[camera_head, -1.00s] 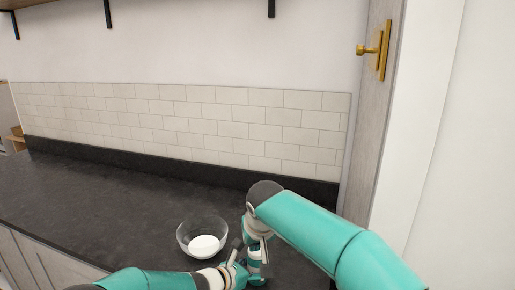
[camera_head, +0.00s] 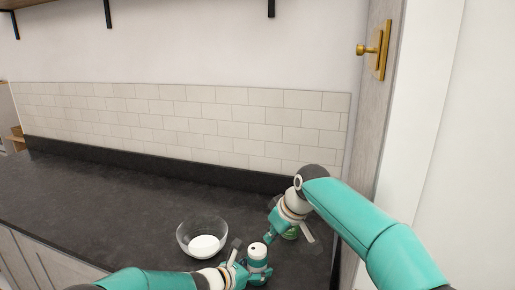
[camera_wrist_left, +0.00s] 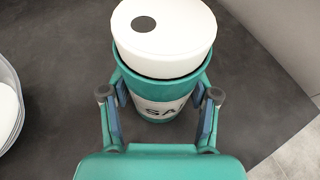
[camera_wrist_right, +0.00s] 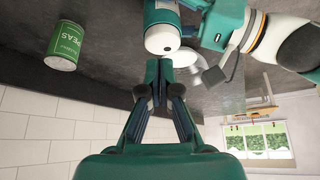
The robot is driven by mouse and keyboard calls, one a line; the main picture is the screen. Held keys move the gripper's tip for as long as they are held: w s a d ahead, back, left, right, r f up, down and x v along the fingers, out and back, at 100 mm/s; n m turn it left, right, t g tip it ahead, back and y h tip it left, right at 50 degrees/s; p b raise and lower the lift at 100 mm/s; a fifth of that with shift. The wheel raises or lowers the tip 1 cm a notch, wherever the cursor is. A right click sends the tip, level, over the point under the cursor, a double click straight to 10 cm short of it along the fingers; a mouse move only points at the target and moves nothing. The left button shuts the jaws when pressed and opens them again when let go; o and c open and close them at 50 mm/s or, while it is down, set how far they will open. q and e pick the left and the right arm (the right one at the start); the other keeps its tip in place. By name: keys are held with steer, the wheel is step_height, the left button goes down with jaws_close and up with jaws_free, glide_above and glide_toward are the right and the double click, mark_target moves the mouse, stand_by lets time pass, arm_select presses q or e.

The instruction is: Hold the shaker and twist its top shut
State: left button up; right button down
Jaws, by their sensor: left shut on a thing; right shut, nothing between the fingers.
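The shaker (camera_head: 257,264) is a teal cup with a white label reading "SA" and a white round top (camera_wrist_left: 165,35) with one dark dot. It stands upright at the counter's front. The top sits on the cup; a dark line shows under its near edge. My left gripper (camera_wrist_left: 161,98) is shut around the cup's body, a finger on each side. My right gripper (camera_wrist_right: 158,70) is shut and empty, apart from the shaker, to its upper right in the head view (camera_head: 268,239). The shaker's white top faces it in the right wrist view (camera_wrist_right: 162,40).
A clear glass bowl (camera_head: 181,238) with something white inside stands left of the shaker. A green can labelled PEAS (camera_wrist_right: 64,46) stands on the counter, partly behind my right gripper in the head view. The dark counter (camera_head: 90,205) is clear to the left.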

mark_target(264, 261)
steer(key=shift+f, duration=3.45)
steer(key=shift+w+a, duration=0.2)
arm_select(q)
steer(key=shift+d, duration=0.1)
arm_select(e)
steer(key=shift+s+a, duration=0.2)
steer(key=shift+a, duration=0.05)
steer(key=shift+s+d, duration=0.1)
steer(key=shift+d, duration=0.05)
steer(key=shift+s+d+r, duration=0.1)
steer(key=shift+s+d, duration=0.1)
steer(key=shift+r, duration=2.95)
arm_select(q)
steer(key=o, duration=1.4)
steer(key=shift+c, duration=0.2)
